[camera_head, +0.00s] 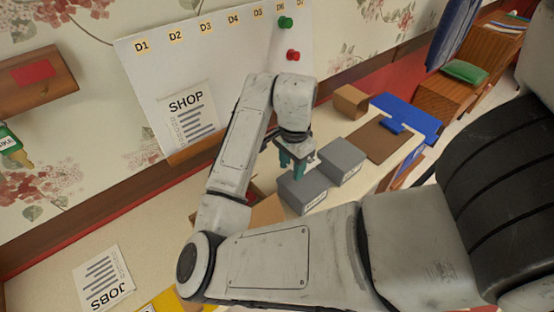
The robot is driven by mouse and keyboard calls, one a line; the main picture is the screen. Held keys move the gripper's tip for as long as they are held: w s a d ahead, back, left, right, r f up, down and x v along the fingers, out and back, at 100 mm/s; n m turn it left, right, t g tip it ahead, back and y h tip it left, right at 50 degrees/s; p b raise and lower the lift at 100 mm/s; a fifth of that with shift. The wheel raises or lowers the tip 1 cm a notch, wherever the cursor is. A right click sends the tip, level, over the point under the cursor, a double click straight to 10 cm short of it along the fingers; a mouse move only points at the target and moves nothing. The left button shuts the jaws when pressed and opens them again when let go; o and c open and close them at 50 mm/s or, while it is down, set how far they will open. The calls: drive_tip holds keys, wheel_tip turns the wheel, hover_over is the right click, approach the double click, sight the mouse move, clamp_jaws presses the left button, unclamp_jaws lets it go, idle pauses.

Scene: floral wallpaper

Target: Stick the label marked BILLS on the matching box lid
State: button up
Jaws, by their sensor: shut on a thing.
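My gripper (296,175) has teal fingers that point down at the lid of the nearer grey box (301,193). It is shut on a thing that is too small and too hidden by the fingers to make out. I cannot tell whether the fingertips touch the lid or stop just above it. A second grey box (342,161) stands just beyond, to the right. Each grey box has a pale tag on its front, but the writing is too small to read. I cannot read the word BILLS anywhere.
A tan box (350,101), a brown mat (383,141) and a blue tray (410,117) lie behind the boxes. A white board (140,72) with a SHOP sheet (188,118) leans at the wall. A JOBS sheet (103,278) lies front left. My arm hides part of the desk.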

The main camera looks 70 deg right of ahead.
sight(290, 189)
drive_tip(key=shift+f+b, duration=2.5)
drive_tip(key=shift+f, duration=0.55)
drive_tip(key=shift+f+b, duration=0.3)
drive_tip(key=shift+f, duration=0.1)
drive_tip(key=o, duration=1.6)
drive_tip(key=shift+r, duration=0.15)
drive_tip(key=shift+r+p, duration=3.15)
drive_tip(key=shift+r, duration=0.3)
drive_tip(key=shift+f, duration=0.1)
